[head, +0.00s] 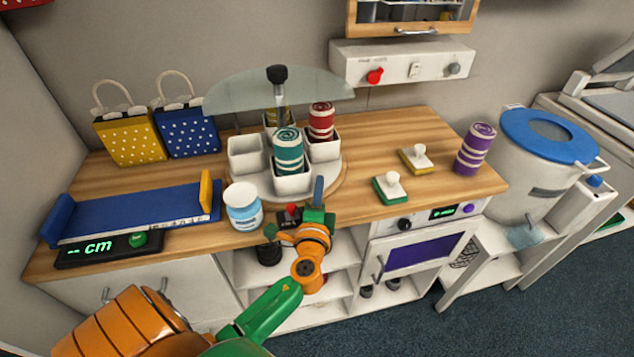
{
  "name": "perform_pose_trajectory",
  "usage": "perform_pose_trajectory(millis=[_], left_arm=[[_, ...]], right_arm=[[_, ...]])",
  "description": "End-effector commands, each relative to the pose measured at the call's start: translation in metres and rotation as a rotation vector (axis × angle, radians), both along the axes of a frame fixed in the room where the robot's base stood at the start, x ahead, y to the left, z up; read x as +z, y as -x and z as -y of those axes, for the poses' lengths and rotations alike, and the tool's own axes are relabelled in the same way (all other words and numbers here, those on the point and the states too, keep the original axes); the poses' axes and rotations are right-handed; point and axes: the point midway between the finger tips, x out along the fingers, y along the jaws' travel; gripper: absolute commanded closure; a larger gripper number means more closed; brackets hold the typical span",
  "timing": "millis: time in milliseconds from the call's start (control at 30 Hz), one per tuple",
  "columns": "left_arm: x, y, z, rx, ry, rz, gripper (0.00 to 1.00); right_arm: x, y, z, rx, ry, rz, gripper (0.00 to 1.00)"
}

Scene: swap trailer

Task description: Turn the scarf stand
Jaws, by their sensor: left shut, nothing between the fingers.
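A teal striped rolled scarf (288,150) stands in the front cup and a red one (321,121) in the right cup. A yellowish roll (279,117) shows partly behind the screen. My left gripper (319,187) is shut and empty, its fingers pointing up at the stand's front right edge; contact is unclear. My right gripper is out of view.
A small red-topped black control (290,213) sits at the counter's front edge beside my gripper. A white-blue jar (243,206) stands left of it, green (391,188) and yellow (416,158) stamps right. A purple roll (475,148) stands at the right end. Blue measuring tray (140,211) lies left.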

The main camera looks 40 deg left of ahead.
Motion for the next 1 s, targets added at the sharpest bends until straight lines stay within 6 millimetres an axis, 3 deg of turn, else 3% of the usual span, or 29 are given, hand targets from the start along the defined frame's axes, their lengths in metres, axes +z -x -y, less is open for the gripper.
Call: perform_pose_trajectory(millis=[400, 633, 1000], left_arm=[[-0.001, 0.006, -0.004, -0.006, -0.001, -0.001, 1.00], [-0.001, 0.024, -0.013, -0.125, -0.003, -0.001, 1.00], [0.000, 0.024, -0.013, -0.134, -0.001, 0.001, 1.00]], right_arm=[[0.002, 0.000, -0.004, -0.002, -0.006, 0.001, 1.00], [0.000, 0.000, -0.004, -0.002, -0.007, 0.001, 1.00], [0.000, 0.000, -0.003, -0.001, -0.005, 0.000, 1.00]])
